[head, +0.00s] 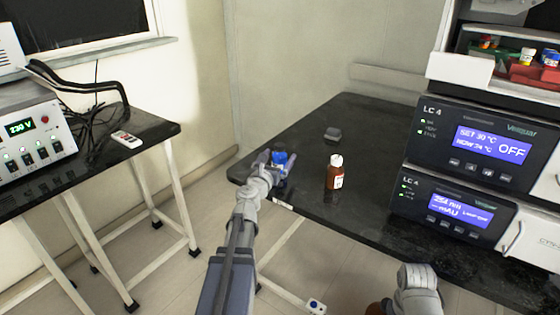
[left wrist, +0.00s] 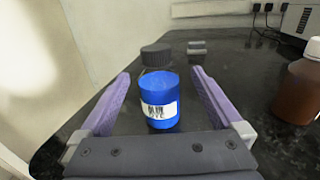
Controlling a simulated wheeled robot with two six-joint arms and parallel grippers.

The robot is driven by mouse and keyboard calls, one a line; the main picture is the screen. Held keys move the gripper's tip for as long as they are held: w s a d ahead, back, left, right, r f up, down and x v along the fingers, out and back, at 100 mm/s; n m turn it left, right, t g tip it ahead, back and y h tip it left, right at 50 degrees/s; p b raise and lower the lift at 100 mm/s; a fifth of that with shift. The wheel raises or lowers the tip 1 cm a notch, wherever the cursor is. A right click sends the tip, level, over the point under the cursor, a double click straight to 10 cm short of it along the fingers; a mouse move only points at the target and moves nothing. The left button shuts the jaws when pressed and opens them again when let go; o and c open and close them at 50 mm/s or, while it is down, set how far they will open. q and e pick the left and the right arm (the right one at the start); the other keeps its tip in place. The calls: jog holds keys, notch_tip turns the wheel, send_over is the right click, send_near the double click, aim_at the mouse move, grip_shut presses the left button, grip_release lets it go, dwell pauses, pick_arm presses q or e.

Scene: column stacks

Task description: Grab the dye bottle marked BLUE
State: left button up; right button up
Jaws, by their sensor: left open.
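A small blue bottle (left wrist: 160,100) with a white barcode label stands on the black bench top; the label's lettering is too small to read surely. In the head view the blue bottle (head: 280,157) is at the bench's near left corner, partly hidden by my left gripper (head: 272,163). In the left wrist view my left gripper (left wrist: 158,108) is open, its two purple fingers on either side of the blue bottle with gaps at both sides. My right arm's grey link shows at the lower right of the head view; its gripper does not.
An amber bottle with a white cap (head: 335,174) stands to the right. A small dark block (head: 333,134) lies farther back. LC instruments (head: 470,150) fill the bench's right.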

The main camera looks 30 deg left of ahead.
pick_arm(q)
jog(key=w, duration=0.2)
jog(key=w+a, duration=0.1)
jog(key=w, duration=0.2)
jog(key=shift+w+f, duration=0.1)
grip_shut()
dwell(0.8)
notch_tip(320, 180, up, 10)
jog(key=p, duration=1)
